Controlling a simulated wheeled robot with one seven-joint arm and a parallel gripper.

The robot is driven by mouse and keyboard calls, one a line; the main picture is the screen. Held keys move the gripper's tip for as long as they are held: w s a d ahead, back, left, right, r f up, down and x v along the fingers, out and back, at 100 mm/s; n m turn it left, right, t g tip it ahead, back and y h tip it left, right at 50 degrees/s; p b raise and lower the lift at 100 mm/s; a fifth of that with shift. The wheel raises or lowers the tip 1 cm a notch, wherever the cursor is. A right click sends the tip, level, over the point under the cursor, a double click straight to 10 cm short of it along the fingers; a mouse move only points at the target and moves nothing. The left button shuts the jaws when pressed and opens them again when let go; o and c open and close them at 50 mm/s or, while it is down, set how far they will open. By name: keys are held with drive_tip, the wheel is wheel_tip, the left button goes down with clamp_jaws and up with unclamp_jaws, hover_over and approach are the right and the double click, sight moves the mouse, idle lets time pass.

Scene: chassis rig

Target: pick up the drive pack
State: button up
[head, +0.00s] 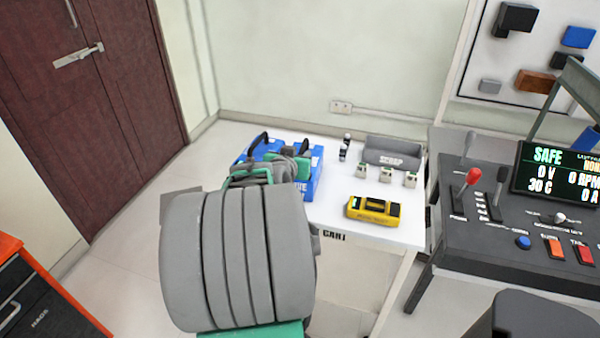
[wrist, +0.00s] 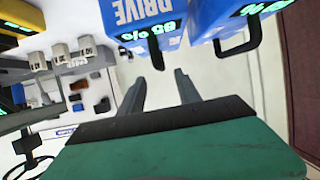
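The drive pack (wrist: 145,22) is a blue box lettered DRIVE with a green 88 % readout and a black handle (wrist: 157,58). A second blue pack (wrist: 212,20) with a percent readout and a black handle (wrist: 240,48) stands beside it. In the head view, blue packs (head: 314,176) sit at the left of the white cart, partly hidden by my arm. My gripper (wrist: 160,80) is open. Its two grey fingers point toward the packs, with the 88 % pack's handle beyond the gap between them. I cannot tell whether they touch it.
The white cart (head: 338,222) also carries a yellow pack (head: 373,210), several small pale blocks (head: 386,202) and a grey bin (head: 394,153). A control console (head: 480,240) stands to the right. An orange-topped cabinet (head: 40,300) is at the lower left.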

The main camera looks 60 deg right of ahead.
sight(301, 150)
drive_tip(key=x, duration=0.6)
drive_tip(key=shift+w+d+f+p, duration=0.15)
drive_tip(key=shift+d+p, duration=0.2)
drive_tip(key=shift+p, duration=0.05)
clamp_jaws()
idle(0.7)
drive_tip(key=shift+r, duration=0.3)
